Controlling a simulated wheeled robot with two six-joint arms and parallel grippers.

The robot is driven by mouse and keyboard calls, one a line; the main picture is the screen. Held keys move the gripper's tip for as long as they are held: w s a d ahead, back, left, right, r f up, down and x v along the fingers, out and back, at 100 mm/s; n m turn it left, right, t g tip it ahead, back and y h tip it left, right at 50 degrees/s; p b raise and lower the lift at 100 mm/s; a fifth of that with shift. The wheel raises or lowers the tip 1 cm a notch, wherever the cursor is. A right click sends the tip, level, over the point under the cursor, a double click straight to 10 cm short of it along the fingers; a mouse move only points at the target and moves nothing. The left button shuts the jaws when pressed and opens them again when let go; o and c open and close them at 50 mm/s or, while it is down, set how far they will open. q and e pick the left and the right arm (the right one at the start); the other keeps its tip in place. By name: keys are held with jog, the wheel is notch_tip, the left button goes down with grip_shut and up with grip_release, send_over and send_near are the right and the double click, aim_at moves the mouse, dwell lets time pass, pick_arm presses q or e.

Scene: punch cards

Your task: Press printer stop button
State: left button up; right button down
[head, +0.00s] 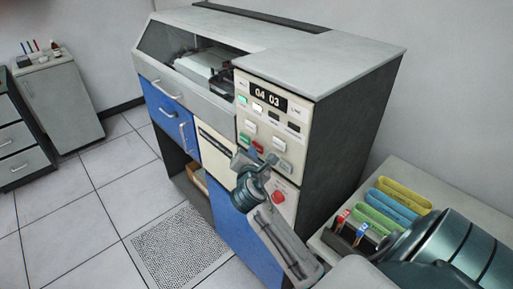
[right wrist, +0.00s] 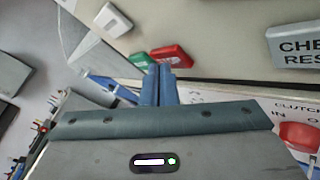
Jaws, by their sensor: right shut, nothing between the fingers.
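The printer (head: 300,120) is a large grey and blue cabinet with a cream control panel (head: 285,90). On the panel a red button (head: 258,147), apparently the stop button, sits beside a green button (head: 245,138). In the right wrist view the red button (right wrist: 172,54) lies just beyond my fingertips, with the green button (right wrist: 141,60) to its left. My right gripper (head: 251,155) is shut and empty, with its blue fingers (right wrist: 158,70) pointing at the panel. I cannot tell whether the tips touch the red button. My left gripper is not in view.
A larger round red button (head: 279,197) sits lower on the printer, below several pale buttons. A side table (head: 330,238) at the right holds coloured trays (head: 405,194). A grey cabinet (head: 62,105) stands at the far left. The tiled floor (head: 85,205) is clear.

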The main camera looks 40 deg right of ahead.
jog(key=shift+d, duration=0.2)
jog(key=shift+a, duration=0.1)
dwell(0.4)
jog(key=shift+a+p, duration=0.45)
jog(key=shift+a, duration=0.3)
jog(key=a, duration=0.3)
jog(key=a+p, duration=0.1)
jog(key=a, duration=0.1)
jog(key=shift+s, duration=0.25)
dwell(0.5)
